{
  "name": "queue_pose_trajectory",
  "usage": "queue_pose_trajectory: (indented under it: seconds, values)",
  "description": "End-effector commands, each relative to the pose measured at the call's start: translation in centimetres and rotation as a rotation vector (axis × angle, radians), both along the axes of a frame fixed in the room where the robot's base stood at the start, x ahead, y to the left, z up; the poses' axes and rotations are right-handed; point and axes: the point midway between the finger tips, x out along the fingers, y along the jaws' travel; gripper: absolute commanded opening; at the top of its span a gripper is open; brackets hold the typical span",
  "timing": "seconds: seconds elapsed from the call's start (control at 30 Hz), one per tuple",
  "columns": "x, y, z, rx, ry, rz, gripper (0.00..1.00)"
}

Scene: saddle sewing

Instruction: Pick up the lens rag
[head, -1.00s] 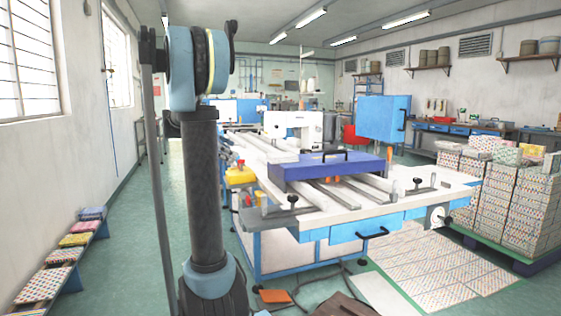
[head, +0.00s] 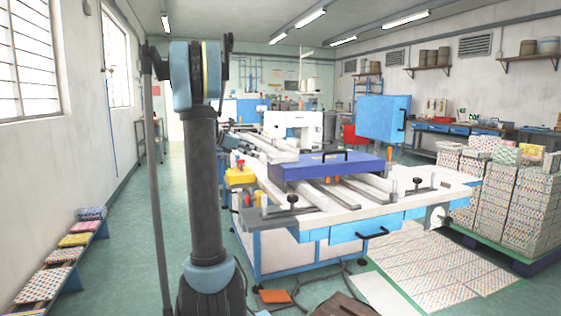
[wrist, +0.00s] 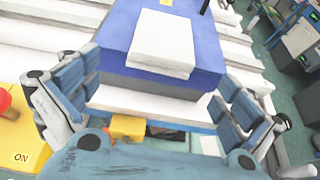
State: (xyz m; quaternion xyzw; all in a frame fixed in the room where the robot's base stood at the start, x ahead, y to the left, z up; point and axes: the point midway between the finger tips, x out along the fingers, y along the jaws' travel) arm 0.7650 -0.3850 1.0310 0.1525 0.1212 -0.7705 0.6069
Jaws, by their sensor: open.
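A white, flat, folded-looking piece (wrist: 162,44) lies on top of a blue box-shaped part (wrist: 118,50) in the wrist view. It looks like cloth and may be the lens rag, but I cannot be sure. My gripper (wrist: 155,95) is open and empty. Its two blue-grey fingers stand wide apart, with the near edge of the blue part between and beyond them. The white piece lies further out and appears apart from the fingers. In the head view the blue part (head: 330,169) sits on the white machine table; my gripper is not clearly seen there.
A yellow control box (wrist: 18,135) with a red button stands left of my gripper; it also shows in the head view (head: 240,177). White rails (head: 262,146) run along the machine table. Stacked tiles or boxes (head: 500,200) stand right; a low bench (head: 72,258) stands left.

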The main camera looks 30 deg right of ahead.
Motion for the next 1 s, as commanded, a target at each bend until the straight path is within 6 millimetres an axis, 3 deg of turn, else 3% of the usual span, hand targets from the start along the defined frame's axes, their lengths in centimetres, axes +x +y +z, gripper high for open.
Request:
queue_pose_trajectory:
  seconds: [0.13,0.47,0.73,1.0]
  values:
    - [-0.5,-1.7,-0.7,0.0,-0.001,-0.002,1.0]
    - [-0.9,-3.3,-1.3,0.0,-0.001,-0.001,1.0]
    - [-1.8,-6.4,-2.6,0.0,-0.002,-0.001,1.0]
    - [-1.9,-6.9,-2.9,0.0,-0.001,0.001,1.0]
